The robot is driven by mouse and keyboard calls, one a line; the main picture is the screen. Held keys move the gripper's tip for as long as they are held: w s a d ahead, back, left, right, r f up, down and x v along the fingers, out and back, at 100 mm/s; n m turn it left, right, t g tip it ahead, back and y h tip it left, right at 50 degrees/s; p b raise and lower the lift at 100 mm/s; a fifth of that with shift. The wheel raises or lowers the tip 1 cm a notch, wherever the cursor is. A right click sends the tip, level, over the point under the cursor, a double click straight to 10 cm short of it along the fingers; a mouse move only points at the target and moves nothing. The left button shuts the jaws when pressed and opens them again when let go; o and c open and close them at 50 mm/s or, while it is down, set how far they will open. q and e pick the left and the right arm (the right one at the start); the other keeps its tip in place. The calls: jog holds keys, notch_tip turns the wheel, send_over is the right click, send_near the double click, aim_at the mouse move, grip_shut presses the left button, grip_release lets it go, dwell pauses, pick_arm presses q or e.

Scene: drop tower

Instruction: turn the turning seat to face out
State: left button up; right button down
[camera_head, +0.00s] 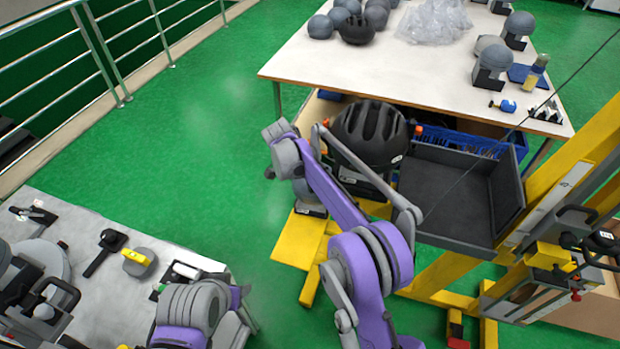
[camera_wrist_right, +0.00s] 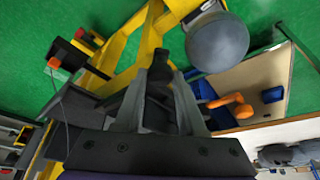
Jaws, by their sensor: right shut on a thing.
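A black vented helmet (camera_head: 370,132) sits on a dark support with a small white label, which I take to be the turning seat (camera_head: 362,182). It is beside the yellow drop tower (camera_head: 575,150); my right arm partly covers the seat, so its facing is hard to tell. My right gripper (camera_wrist_right: 161,82) is shut on a narrow dark part (camera_wrist_right: 160,66), seemingly a piece of the seat, in the right wrist view. In the head view its fingers are hidden.
A dark open tray (camera_head: 450,195) stands right of the helmet. A grey headform (camera_wrist_right: 217,42) is close to my right gripper. A white table (camera_head: 420,65) with helmets and headforms is behind. A grey bench (camera_head: 80,275) with tools is at left; green floor between is clear.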

jog(key=shift+w, duration=0.3)
jog(key=shift+a+r, duration=0.1)
jog(key=c, duration=0.5)
grip_release()
jog(key=shift+w, duration=0.1)
jog(key=v, duration=1)
jog(key=shift+a+r+p, duration=0.15)
jog(key=shift+r+p, duration=0.15)
jog(key=shift+r, duration=0.05)
